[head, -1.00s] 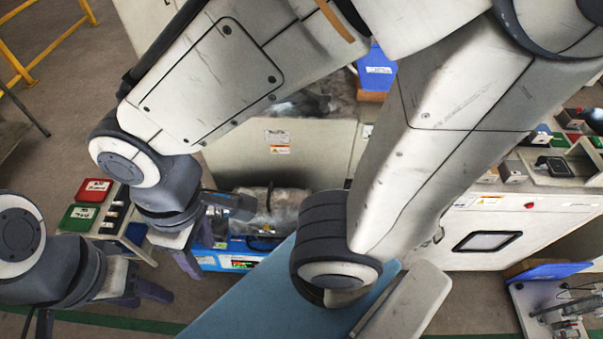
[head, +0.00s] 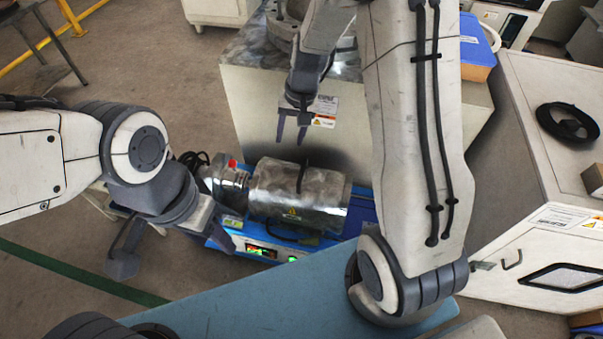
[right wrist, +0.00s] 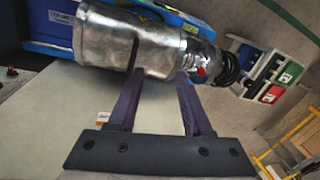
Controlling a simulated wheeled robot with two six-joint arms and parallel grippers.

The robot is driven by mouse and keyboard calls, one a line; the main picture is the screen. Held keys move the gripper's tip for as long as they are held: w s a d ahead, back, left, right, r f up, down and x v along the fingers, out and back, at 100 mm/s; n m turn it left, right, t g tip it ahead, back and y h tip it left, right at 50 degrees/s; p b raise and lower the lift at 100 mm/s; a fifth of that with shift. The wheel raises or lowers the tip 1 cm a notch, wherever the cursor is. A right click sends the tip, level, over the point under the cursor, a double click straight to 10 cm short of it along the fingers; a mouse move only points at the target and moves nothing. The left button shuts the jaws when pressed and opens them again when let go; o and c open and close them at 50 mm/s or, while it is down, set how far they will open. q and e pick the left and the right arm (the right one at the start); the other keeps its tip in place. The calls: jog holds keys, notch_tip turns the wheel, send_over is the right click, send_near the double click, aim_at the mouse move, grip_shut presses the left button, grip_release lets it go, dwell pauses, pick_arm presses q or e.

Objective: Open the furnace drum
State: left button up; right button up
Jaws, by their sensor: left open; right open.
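The furnace drum (head: 322,188) is a shiny metal cylinder on a blue base (head: 226,236), lying on its side. A dark strip (head: 302,176) stands across its upper side. In the right wrist view the drum (right wrist: 105,36) and dark strip (right wrist: 134,52) lie beyond the fingertips. My right gripper (head: 291,140) is open and empty, pointing down behind the drum; it also shows in the right wrist view (right wrist: 158,76). I cannot tell if it touches the drum. My left gripper (head: 172,256) is open and empty, left of the base.
A pale cabinet (head: 262,110) stands close behind the drum. A white box (head: 525,185) with a dark coil (head: 568,122) is at the right. A blue panel (head: 270,300) lies in front. Open floor (head: 70,210) is at the left.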

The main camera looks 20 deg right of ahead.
aim_at(303, 168)
jog(key=w+d+f+m+b, duration=0.3)
jog(key=d+f, duration=0.4)
jog(key=f, duration=0.3)
pick_arm(q)
notch_tip(303, 168, down, 8)
jog(key=b, duration=0.3)
pick_arm(e)
jog(key=f, duration=0.3)
jog(key=a+f, duration=0.1)
jog(key=f, duration=0.2)
jog(key=w+f, duration=0.1)
jog(key=f, duration=0.2)
jog(key=shift+w+a+f, duration=0.1)
jog(key=shift+a+f, duration=0.2)
grip_shut()
